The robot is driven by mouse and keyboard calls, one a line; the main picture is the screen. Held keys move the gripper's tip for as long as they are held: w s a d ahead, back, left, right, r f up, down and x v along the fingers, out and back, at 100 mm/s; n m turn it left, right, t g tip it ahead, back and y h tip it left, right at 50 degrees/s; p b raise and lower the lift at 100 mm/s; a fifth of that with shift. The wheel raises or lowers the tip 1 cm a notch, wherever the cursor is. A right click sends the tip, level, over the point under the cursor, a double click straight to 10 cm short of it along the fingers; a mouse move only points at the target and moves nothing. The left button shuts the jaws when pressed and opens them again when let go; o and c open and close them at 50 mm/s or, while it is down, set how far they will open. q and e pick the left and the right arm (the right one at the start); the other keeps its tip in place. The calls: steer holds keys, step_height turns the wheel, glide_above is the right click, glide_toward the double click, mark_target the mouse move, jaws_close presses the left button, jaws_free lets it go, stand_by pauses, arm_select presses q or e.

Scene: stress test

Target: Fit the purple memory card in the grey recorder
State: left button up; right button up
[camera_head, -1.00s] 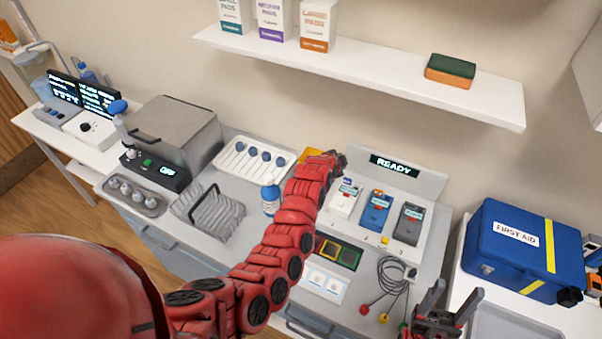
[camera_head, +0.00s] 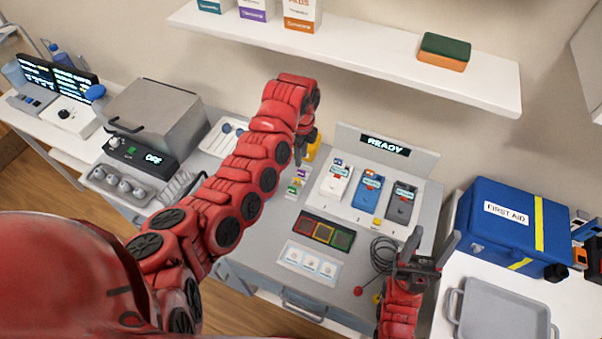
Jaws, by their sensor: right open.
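The grey recorder (camera_head: 402,204) is the rightmost of three recorders standing in a row under the READY sign. Several small coloured cards lie in a column left of the recorders; the top one looks purple (camera_head: 303,173), but it is too small to be sure that it is the memory card. My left gripper (camera_head: 303,155) is above and behind these cards, beside a yellow object; its jaws are mostly hidden by my arm. My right gripper (camera_head: 434,244) is open and empty, fingers up, in front of and right of the grey recorder.
A white recorder (camera_head: 336,183) and a blue recorder (camera_head: 368,191) stand left of the grey one. A coiled dark cable (camera_head: 384,252) lies near my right gripper. A blue first aid case (camera_head: 515,228) and a grey tray (camera_head: 502,312) are at the right. A shelf (camera_head: 365,62) overhangs the back.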

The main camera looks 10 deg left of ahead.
mark_target(301, 171)
arm_select(q)
step_height(301, 171, down, 6)
steer(key=shift+r+b, duration=0.25)
steer(key=shift+b, duration=0.95)
steer(key=shift+f, duration=0.5)
jaws_close()
steer(key=shift+r, duration=0.1)
